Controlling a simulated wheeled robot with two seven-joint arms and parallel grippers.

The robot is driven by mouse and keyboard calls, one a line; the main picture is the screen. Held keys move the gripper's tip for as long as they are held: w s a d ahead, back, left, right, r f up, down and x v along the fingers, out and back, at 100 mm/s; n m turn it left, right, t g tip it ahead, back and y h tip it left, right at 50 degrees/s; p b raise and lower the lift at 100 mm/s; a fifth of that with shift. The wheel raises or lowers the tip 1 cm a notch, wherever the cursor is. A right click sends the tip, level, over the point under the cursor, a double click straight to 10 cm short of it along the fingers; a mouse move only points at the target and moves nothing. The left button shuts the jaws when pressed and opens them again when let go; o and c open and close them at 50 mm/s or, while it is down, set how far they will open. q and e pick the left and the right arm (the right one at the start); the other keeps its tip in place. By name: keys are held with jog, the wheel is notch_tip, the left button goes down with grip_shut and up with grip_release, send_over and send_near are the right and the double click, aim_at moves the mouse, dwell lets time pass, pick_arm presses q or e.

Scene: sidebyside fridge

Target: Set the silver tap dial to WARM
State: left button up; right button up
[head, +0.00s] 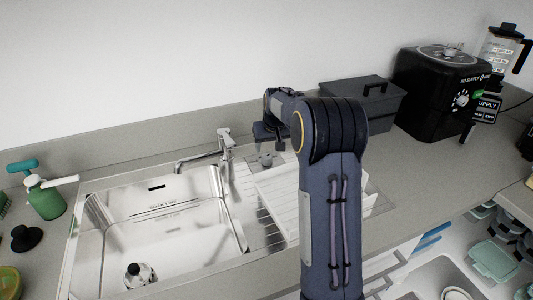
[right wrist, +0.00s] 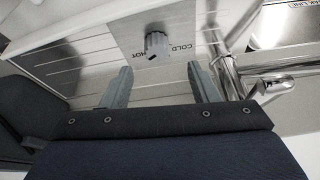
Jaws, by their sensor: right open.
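The silver tap dial (right wrist: 158,44) sits on a metal plate in the right wrist view, with the words COLD and HOT printed beside it. I cannot read a WARM mark, and the dial's exact setting is unclear. In the head view the dial (head: 266,159) shows small, just below my right gripper (head: 266,138). In the right wrist view my right gripper (right wrist: 161,80) is open, its two fingers apart and empty, with the dial beyond and between their tips, not touched. My left gripper is not in view.
The chrome tap (head: 207,154) stands left of the dial, behind the steel sink (head: 160,235); it is close to the right finger in the wrist view (right wrist: 268,86). A white ribbed rack (head: 285,195) lies right of the sink. A grey box (head: 365,103) stands behind.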

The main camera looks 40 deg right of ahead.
aim_at(267, 157)
jog(key=x, duration=0.5)
jog(key=p+x, duration=0.1)
jog(key=x, duration=0.2)
jog(key=shift+w+d, duration=0.2)
jog(key=shift+d, duration=0.15)
jog(key=c, duration=1)
